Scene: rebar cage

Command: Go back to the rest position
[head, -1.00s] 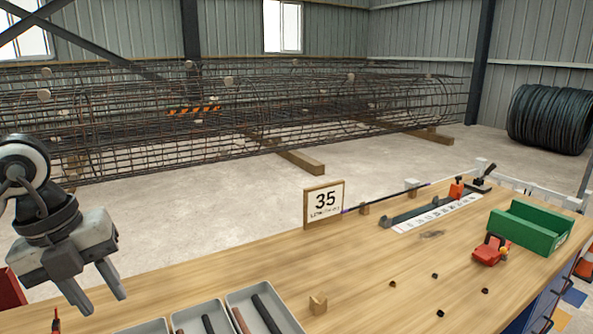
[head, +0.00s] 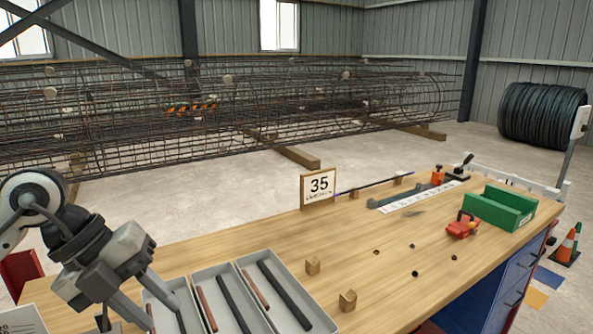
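My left gripper (head: 160,312) is at the lower left, its two fingers apart and pointing down, with nothing seen between them. It shows in front of the leftmost grey tray (head: 163,286), and I cannot tell how high above it. My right gripper is out of view. Beside it, the middle tray (head: 206,271) and the right tray (head: 319,325) hold short dark and reddish bars.
A grey measuring channel (head: 405,195), green open box (head: 499,208) and red tool (head: 462,226) are on the right of the wooden table. Two wooden blocks (head: 312,265) and several small dark pieces lie in the middle.

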